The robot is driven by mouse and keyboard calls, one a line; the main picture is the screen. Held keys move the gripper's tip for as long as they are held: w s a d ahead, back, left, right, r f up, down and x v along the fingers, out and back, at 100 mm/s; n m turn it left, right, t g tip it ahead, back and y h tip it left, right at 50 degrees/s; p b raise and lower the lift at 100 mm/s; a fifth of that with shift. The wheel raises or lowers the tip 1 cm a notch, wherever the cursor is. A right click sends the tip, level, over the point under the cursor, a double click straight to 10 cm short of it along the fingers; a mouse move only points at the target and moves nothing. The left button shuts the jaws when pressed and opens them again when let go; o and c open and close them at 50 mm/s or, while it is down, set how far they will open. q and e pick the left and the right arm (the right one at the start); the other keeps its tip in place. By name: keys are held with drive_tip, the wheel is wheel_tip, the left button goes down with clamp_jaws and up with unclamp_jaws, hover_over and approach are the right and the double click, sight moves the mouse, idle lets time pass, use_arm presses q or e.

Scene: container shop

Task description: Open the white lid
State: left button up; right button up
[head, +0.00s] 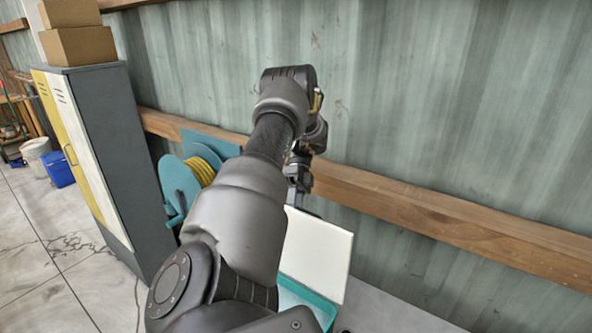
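The white lid (322,252) is a flat panel standing raised and tilted at the back of a teal box (322,308). My arm covers the lid's left part and much of the box. A strip of the box's inside shows below the lid. One arm of mine, seemingly the left, reaches up from the bottom and bends down at the wrist. Its gripper (299,182) is small and partly hidden, above the lid's upper left edge. I cannot tell whether its fingers are open or whether it touches the lid. My other gripper is not in view.
A corrugated metal wall with a wooden rail (440,212) runs close behind the box. A teal reel with yellow hose (203,171) and a grey cabinet (125,150) topped by cardboard boxes (80,45) stand left. A blue bin (58,169) is farther left. Floor is clear at lower left.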

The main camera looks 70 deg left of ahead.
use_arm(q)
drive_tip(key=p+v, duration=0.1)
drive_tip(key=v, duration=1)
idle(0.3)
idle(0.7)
